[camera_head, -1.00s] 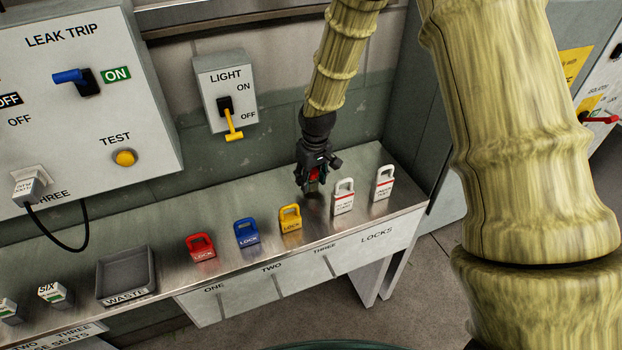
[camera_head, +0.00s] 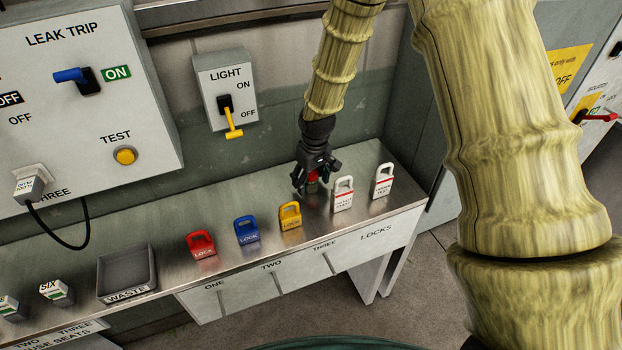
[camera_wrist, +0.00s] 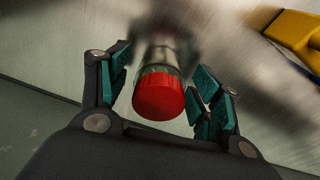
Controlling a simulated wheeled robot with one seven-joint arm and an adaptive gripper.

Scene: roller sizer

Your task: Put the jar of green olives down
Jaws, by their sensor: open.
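A jar with a red lid (camera_wrist: 158,96) stands between the spread fingers of my gripper in the wrist view. Its glass body (camera_wrist: 163,55) shows below the lid, but its contents are too blurred to make out. My gripper (camera_head: 316,182) is open over the steel bench, pointing down, with the teal finger pads (camera_wrist: 160,98) on either side of the jar and gaps beside the lid. In the head view the red lid (camera_head: 313,176) shows between the fingers. The jar appears to stand on the bench, behind the yellow lock.
On the bench (camera_head: 180,220) stand a red lock (camera_head: 201,246), a blue lock (camera_head: 246,232), a yellow lock (camera_head: 290,216) and two white locks (camera_head: 343,195) close to the right of my gripper. A waste tray (camera_head: 126,274) is at left. The light switch box (camera_head: 226,90) hangs behind.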

